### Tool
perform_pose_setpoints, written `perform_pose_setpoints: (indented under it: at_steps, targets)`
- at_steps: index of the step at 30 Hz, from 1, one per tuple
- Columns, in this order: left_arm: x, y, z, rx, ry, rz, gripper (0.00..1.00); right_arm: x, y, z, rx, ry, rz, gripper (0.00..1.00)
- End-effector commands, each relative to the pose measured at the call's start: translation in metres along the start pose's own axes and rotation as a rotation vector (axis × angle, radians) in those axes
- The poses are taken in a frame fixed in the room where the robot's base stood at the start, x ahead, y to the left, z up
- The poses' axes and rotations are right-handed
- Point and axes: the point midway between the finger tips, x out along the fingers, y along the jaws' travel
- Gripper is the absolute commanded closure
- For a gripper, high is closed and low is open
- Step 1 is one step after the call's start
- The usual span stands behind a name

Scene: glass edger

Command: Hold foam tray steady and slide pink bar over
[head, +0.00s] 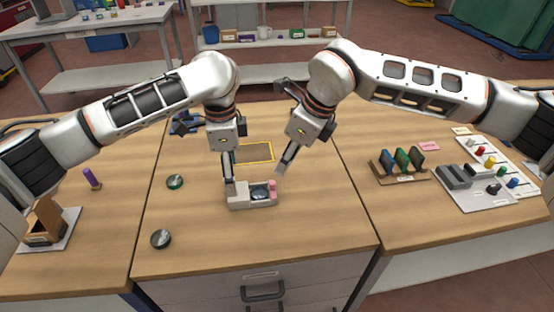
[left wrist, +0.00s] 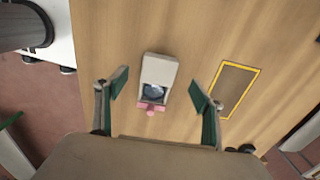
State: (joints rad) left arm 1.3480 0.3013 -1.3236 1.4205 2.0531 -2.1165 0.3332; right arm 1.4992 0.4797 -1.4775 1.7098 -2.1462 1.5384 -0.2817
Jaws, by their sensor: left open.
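The pale grey foam tray (head: 240,198) sits on the middle table with a dark glossy round piece (head: 260,193) in its recess. The pink bar (head: 273,188) stands at the tray's right end; in the left wrist view the pink bar (left wrist: 152,106) lies across the near end of the tray (left wrist: 159,68). My left gripper (head: 230,186) is low at the tray's left end. In the left wrist view my left gripper (left wrist: 160,90) is open, its fingers either side of the tray with gaps. My right gripper (head: 281,172) is angled down just above the pink bar; its finger gap is hidden.
A slotted rack (head: 403,170) and a grey tray of parts (head: 476,190) are on the right. The table in front is clear.

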Motion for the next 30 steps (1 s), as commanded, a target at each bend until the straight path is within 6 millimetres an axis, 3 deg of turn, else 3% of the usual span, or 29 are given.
perform_pose_setpoints:
  at_steps: [15, 21, 29, 30]
  targets:
    - [0.065, 0.001, 0.0, -0.002, 0.0, 0.003, 0.32, -0.001, -0.001, 0.0, -0.003, 0.001, -0.004, 0.72]
    - [0.076, 0.0, 0.0, 0.0, 0.0, 0.001, 0.32, -0.001, -0.001, 0.0, -0.002, 0.001, -0.004, 0.72]
    - [0.077, 0.0, 0.0, 0.0, 0.0, 0.001, 0.32, -0.001, -0.001, 0.0, -0.002, 0.001, -0.004, 0.72]
    - [0.077, 0.0, 0.0, -0.001, 0.0, 0.001, 0.4, -0.001, -0.001, 0.0, -0.002, 0.001, -0.004, 0.72]
